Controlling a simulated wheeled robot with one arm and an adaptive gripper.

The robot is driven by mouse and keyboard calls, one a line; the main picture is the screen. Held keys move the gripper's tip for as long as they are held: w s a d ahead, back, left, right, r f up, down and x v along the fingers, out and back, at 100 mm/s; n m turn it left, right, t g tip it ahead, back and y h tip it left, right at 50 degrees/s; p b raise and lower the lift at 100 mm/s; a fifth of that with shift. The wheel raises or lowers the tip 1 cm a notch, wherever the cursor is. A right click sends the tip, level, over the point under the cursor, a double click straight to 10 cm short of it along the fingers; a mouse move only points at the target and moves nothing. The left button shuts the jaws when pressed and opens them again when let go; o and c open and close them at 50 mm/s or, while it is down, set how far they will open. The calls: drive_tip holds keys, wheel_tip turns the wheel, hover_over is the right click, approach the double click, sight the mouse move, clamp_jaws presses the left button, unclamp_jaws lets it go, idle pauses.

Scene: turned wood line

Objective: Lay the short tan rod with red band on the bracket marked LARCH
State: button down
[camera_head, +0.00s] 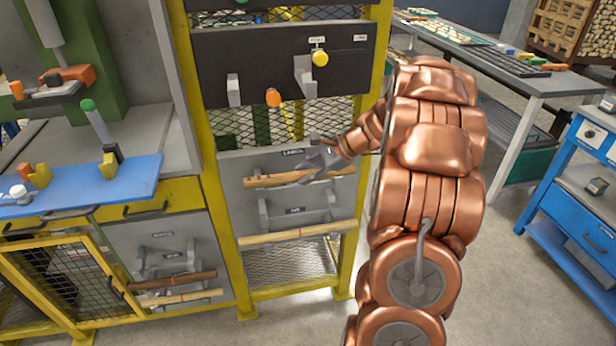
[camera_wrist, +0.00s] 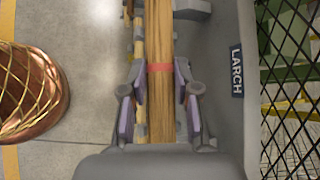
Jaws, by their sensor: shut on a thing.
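The short tan rod (camera_head: 270,180) with a red band lies level across the front of the grey panel, just below the LARCH label (camera_head: 293,152). In the wrist view the rod (camera_wrist: 158,35) runs between my gripper's (camera_wrist: 162,100) two purple-padded fingers, which are shut on it near the red band (camera_wrist: 160,67). The LARCH sign (camera_wrist: 236,70) is to the right there. A grey bracket arm (camera_wrist: 190,8) shows beside the rod's far part. I cannot tell whether the rod bears on the bracket. In the head view my gripper (camera_head: 312,174) is at the rod's right half.
A longer pale rod (camera_head: 295,233) lies on the lower bracket of the same panel. A dark rod (camera_head: 172,281) and another tan rod (camera_head: 180,297) are on the rack at lower left. Yellow frame posts (camera_head: 366,130) flank the panel. Open floor (camera_head: 510,270) lies to the right.

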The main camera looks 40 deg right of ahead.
drive_tip(key=w, duration=0.1)
drive_tip(key=w+d, duration=0.1)
drive_tip(key=w, duration=0.1)
drive_tip(key=shift+w+d+f+p, duration=0.2)
drive_tip(key=shift+w+d+p, duration=0.05)
drive_tip(key=shift+w+p, duration=0.1)
drive_tip(key=shift+f+b, duration=0.5)
drive_tip(key=shift+f, duration=0.7)
unclamp_jaws()
idle(0.6)
drive_tip(key=shift+s, duration=0.1)
